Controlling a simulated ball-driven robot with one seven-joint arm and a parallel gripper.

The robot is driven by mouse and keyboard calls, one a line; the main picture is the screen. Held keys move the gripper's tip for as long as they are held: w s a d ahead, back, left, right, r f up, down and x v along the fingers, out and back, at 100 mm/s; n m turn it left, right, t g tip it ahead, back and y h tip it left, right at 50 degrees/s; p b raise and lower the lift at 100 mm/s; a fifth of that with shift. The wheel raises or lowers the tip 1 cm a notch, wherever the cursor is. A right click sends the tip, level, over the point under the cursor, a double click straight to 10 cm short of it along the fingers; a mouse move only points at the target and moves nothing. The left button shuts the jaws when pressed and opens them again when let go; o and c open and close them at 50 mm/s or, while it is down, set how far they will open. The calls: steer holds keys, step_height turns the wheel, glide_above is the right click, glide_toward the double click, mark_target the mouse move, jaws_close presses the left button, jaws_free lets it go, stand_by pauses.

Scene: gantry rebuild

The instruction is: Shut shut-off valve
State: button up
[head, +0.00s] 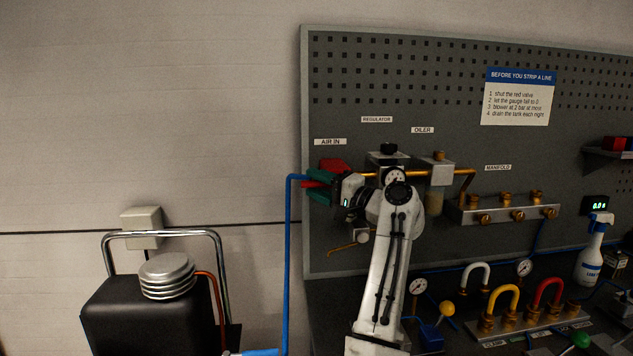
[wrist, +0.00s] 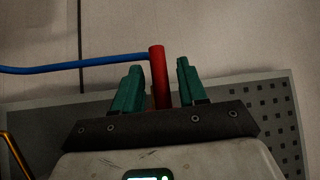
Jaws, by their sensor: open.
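The shut-off valve's red handle shows in the head view (head: 334,165) under the AIR IN label, partly hidden by my gripper. In the wrist view the red handle (wrist: 158,75) stands upright between my two teal fingers, with a small gap on each side. My gripper (head: 311,185) is open around the handle, its fingers pointing left in the head view. It also shows in the wrist view (wrist: 157,72), where its dark palm hides the handle's lower end. The valve body is hidden behind my gripper.
A blue hose (head: 288,260) runs down the panel's left edge from the valve. A brass pipe (head: 462,188) leads right past the regulator (head: 388,158) and oiler (head: 436,172) to the manifold (head: 505,209). A black compressor (head: 140,315) stands lower left.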

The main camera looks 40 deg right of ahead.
steer(key=shift+w, duration=0.25)
steer(key=shift+a, duration=0.1)
jaws_close()
stand_by(0.4)
